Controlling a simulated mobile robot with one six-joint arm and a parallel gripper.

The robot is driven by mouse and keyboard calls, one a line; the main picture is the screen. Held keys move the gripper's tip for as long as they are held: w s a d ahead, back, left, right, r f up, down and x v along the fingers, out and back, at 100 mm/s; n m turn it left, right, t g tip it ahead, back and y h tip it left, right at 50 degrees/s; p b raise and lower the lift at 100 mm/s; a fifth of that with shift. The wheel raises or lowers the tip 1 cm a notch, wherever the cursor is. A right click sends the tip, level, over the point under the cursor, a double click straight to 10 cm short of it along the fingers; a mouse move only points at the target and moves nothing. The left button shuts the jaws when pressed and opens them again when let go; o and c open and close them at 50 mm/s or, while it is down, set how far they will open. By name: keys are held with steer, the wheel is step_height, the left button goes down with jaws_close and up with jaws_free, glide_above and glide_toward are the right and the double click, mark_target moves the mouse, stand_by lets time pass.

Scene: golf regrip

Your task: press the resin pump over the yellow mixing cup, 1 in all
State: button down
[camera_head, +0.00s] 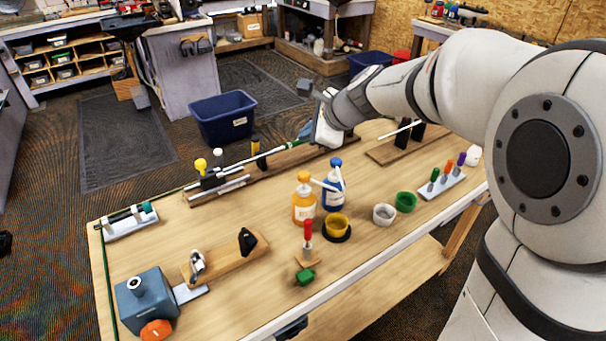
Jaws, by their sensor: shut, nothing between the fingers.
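The yellow mixing cup (337,224) stands upright on a dark round base on the workbench. Behind it stand two pump bottles: an orange one with an orange pump head (304,206) and a blue one with a blue pump head (333,193). I cannot read the labels, so which is the resin pump is not clear. My gripper (322,143) is shut and empty. In the picture it appears above and behind the blue pump head, apart from it.
A white cup (384,214) and a green cup (405,202) stand right of the yellow cup. A red-handled tool (308,232) stands in front of the bottles. A grey box (146,302) with an orange knob is at the front left. Golf clubs lie on wooden racks behind.

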mark_target(303, 173)
step_height(303, 173, down, 8)
steer(key=b, duration=0.7)
steer(key=shift+f, duration=0.25)
stand_by(1.4)
steer(key=shift+w+f+b, duration=0.1)
steer(key=shift+f+b, duration=0.25)
steer(key=shift+f+b, duration=0.85)
steer(key=shift+f, duration=0.2)
stand_by(0.9)
steer(key=shift+r, duration=0.1)
steer(key=shift+r+p, duration=1.25)
steer(key=shift+r, duration=0.05)
step_height(303, 173, up, 5)
steer(key=p, duration=0.4)
steer(key=shift+r, duration=0.1)
